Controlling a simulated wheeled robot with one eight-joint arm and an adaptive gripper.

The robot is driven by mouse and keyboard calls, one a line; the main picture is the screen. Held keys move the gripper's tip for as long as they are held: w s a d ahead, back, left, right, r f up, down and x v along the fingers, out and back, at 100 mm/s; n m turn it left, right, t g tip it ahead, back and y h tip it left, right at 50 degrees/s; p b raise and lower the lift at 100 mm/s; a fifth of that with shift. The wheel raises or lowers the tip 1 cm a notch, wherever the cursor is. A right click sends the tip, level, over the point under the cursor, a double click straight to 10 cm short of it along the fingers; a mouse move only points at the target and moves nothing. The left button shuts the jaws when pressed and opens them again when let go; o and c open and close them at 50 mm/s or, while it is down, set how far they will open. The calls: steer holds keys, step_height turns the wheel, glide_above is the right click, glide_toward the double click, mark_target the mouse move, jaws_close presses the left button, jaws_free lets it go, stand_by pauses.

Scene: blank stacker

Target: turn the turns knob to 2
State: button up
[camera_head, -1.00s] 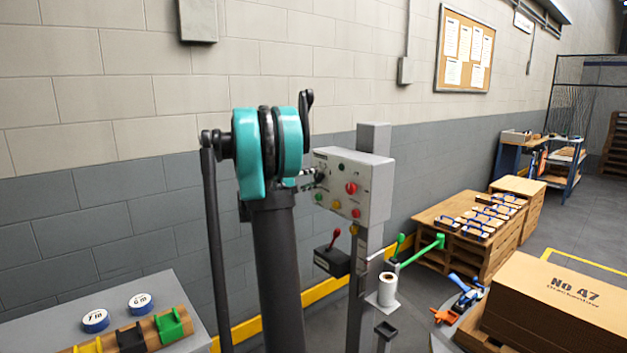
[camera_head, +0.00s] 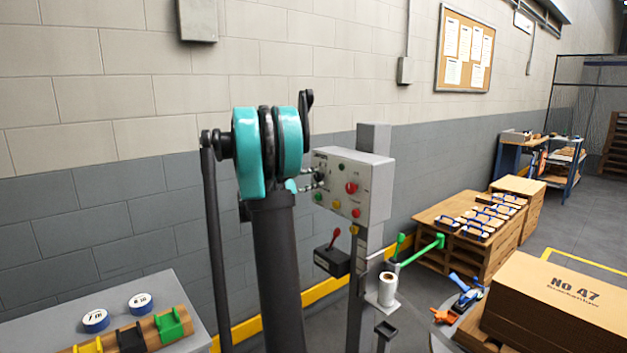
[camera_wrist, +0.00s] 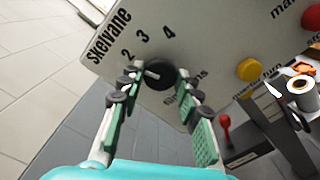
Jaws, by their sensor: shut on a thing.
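The grey control box (camera_head: 352,180) stands on a post in front of the wall, with coloured buttons on its face. In the wrist view, the black turns knob (camera_wrist: 165,75) sits on this panel (camera_wrist: 200,40) below the printed numbers 2, 3 and 4. Its white mark points left, roughly toward the 2; I cannot tell if it lines up exactly. My gripper (camera_wrist: 159,73) is shut on the knob, one fingertip on each side. In the head view my gripper (camera_head: 308,182) is small and partly hidden behind my arm.
A yellow button (camera_wrist: 249,69) and a red button (camera_wrist: 302,19) lie right of the knob. A red-handled lever box (camera_head: 331,260) and a white roll (camera_head: 387,289) are below the control box. A table with reels (camera_head: 97,320) stands left, cardboard (camera_head: 550,300) right.

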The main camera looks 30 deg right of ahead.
stand_by(0.4)
steer(key=o, duration=1.1)
steer(key=shift+o, duration=0.2)
steer(key=a, duration=1.2)
steer(key=shift+s, duration=0.45)
